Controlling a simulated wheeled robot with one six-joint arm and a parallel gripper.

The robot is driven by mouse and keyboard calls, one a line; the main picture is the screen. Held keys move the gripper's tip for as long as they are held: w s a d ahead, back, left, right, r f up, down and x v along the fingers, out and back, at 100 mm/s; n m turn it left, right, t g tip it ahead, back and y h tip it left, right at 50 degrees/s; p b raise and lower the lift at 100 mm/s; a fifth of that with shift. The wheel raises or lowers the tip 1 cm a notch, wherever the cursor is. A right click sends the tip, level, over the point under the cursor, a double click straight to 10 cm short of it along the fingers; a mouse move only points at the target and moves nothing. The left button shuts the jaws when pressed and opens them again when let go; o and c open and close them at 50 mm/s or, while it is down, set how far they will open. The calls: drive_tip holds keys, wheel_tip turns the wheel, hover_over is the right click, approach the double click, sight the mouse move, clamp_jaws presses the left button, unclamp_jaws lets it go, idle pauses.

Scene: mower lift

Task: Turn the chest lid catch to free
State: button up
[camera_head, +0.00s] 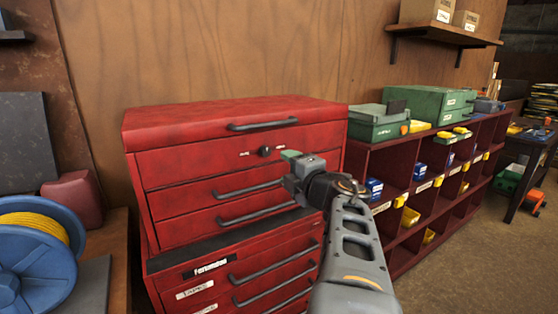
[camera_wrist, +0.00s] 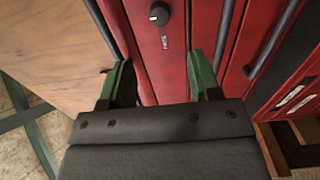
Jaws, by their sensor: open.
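The red tool chest (camera_head: 180,168) stands against the wooden wall with its lid (camera_head: 225,118) down. The lid catch (camera_head: 264,151) is a small round black knob on the front panel below the lid handle, with small white markings on both sides. In the wrist view the catch (camera_wrist: 159,13) is at the top centre, beyond the fingertips, with white lettering next to it. My gripper (camera_head: 293,161) is in front of the chest, just right of and below the catch in the head view. In the wrist view my gripper (camera_wrist: 158,75) has its green fingers apart, with nothing between them.
Dark drawer handles (camera_head: 250,187) stick out below the catch. A red shelf unit (camera_head: 405,175) with small coloured bins stands at the right, with green cases (camera_head: 430,103) on top. A blue cable reel (camera_head: 40,255) is at the left. Open floor shows at the right.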

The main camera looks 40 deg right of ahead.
drive_tip(key=shift+s+a, duration=0.2)
drive_tip(key=shift+s, duration=1.25)
drive_tip(key=w+r+m+h+p, duration=0.3)
drive_tip(key=w+m+p, duration=0.1)
drive_tip(key=m, duration=0.3)
drive_tip(key=a+f+m+g+p, duration=0.4)
drive_tip(key=a+f+m+g, duration=0.15)
drive_tip(key=f+m, duration=0.2)
drive_tip(key=s+a+f+m+g+y+p, duration=0.1)
drive_tip(key=s+a+f+g+y+p, duration=0.1)
drive_tip(key=a, duration=0.6)
drive_tip(key=s+a+f+m+g+y+p, duration=0.1)
drive_tip(key=s+a+f+g+y+p, duration=0.1)
drive_tip(key=s+a+f+g, duration=0.4)
drive_tip(key=shift+s+a+f+g+y, duration=0.25)
drive_tip(key=shift+a+g+y, duration=0.1)
drive_tip(key=shift+a+y, duration=0.55)
